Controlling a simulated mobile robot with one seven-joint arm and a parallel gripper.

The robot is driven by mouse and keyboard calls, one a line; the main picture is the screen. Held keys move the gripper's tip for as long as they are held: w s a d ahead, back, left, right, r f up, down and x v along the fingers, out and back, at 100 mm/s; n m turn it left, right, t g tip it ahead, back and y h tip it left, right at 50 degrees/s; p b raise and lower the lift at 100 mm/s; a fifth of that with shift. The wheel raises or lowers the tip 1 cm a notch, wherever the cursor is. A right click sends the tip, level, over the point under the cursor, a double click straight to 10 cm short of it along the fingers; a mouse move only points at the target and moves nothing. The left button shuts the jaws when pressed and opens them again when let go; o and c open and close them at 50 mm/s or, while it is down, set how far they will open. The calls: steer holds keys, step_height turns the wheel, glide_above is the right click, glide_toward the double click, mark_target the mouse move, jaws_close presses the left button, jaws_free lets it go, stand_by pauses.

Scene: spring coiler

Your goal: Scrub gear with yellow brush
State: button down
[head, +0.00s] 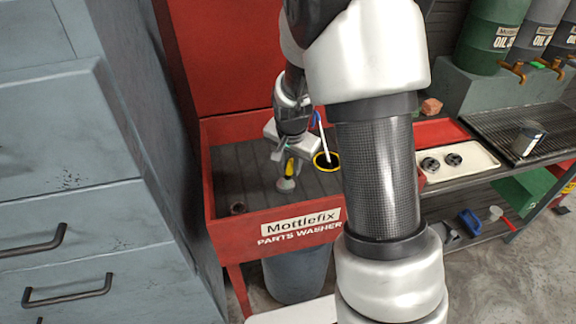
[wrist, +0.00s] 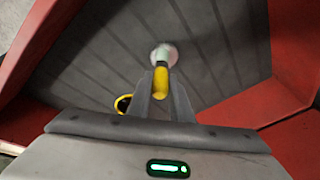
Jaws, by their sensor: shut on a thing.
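My gripper (head: 290,157) is over the basin of the red parts washer (head: 277,222), shut on the yellow brush (head: 290,167). The brush hangs down with its pale head (head: 286,184) lowest; whether the head touches the basin floor I cannot tell. In the wrist view the yellow handle (wrist: 161,83) is between the fingers (wrist: 161,95), and the pale head (wrist: 164,55) shows beyond them. A small dark round part (head: 238,208), perhaps the gear, lies in the basin's front left corner, apart from the brush. It does not show in the wrist view.
A yellow-rimmed dark opening (head: 326,160) with a white stick is right of the brush. Grey drawers (head: 90,235) stand close on the left. My arm hides the washer's right side.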

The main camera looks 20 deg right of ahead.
steer(key=shift+d, duration=0.95)
steer(key=shift+s+a+f, duration=0.1)
steer(key=shift+a, duration=1.55)
steer(key=shift+d+b, duration=0.35)
steer(key=shift+d, duration=1.3)
steer(key=shift+a+p, duration=0.3)
steer(key=shift+a, duration=1.4)
step_height(320, 180, up, 7)
steer(key=p, duration=0.5)
steer(key=shift+d, duration=0.1)
